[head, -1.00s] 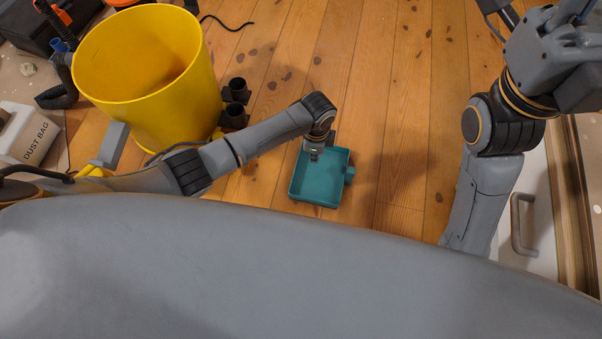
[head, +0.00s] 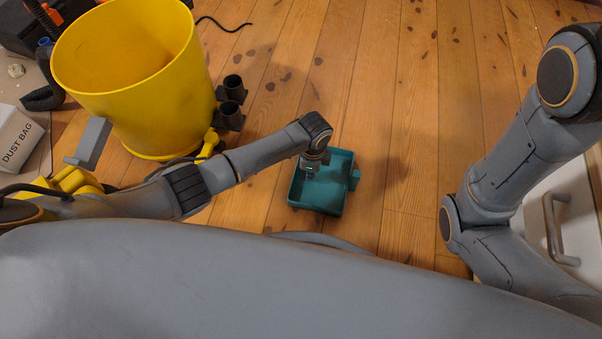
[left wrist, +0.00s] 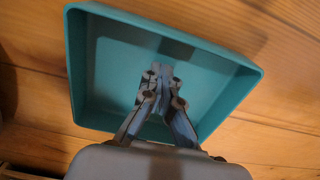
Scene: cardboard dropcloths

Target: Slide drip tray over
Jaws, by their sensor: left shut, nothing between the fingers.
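The drip tray is a shallow teal rectangular tray (head: 328,195) on the wooden floor, with a small teal stub on its right side in the head view. My left gripper (head: 309,172) is over the tray's left part, pointing down. In the left wrist view the tray (left wrist: 215,62) surrounds the left gripper (left wrist: 160,75), whose fingers are together and empty, inside the tray's outline. I cannot tell whether the fingertips touch the tray floor. My right arm is at the right of the head view, but its gripper is out of the picture.
A large yellow bucket (head: 130,75) stands at the upper left, with black tubes (head: 231,100) beside it. A dust bag box (head: 15,140) is at the far left. A white panel with a grey handle (head: 556,225) is at the lower right. The floor right of the tray is clear.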

